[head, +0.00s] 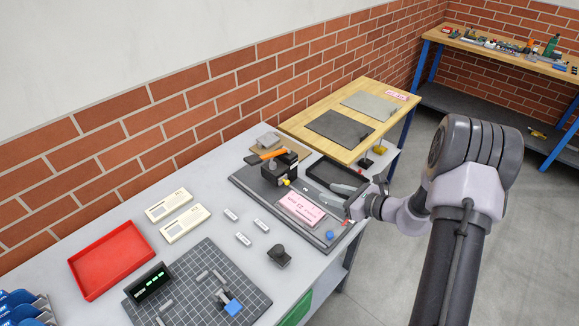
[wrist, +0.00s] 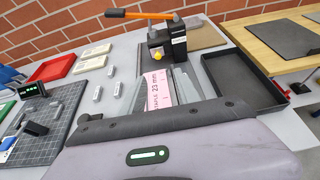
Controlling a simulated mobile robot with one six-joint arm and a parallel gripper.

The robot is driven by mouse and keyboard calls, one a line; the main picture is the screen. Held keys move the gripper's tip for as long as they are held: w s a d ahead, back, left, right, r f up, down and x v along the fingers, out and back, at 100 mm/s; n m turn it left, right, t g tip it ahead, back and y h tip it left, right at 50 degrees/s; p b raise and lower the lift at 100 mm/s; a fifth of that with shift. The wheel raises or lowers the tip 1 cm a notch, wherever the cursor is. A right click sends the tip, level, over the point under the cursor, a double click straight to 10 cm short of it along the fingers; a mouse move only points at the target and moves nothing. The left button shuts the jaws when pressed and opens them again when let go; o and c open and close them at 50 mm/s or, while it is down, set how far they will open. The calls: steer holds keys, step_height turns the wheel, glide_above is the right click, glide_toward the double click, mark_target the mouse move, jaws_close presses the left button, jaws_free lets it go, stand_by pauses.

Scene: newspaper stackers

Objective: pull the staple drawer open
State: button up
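A green panel (head: 297,310) shows below the front edge of the grey bench; it may be the staple drawer's front, but only a strip is visible and I cannot tell whether it is shut. My gripper (head: 333,193) is above the bench, over the right part of the dark base plate (head: 253,185), well to the right of and above that panel. In the wrist view my gripper (wrist: 164,78) has its grey fingers apart, with a pink printed card (wrist: 158,93) seen between and beyond them. Nothing is held. No drawer front shows in the wrist view.
A black stapler with an orange lever (head: 280,165) stands on the plate. A black tray (head: 335,172) lies behind my gripper. A red tray (head: 110,258), cutting mat (head: 250,265) and black knob-topped block (head: 278,256) are on the bench. Open floor lies right of it.

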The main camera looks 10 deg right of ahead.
mark_target(289, 182)
steer(key=b+x, duration=0.2)
steer(key=x, duration=1.4)
steer(key=shift+w+a+f, duration=0.1)
steer(key=shift+a+f, duration=0.15)
steer(key=shift+a, duration=0.15)
jaws_close()
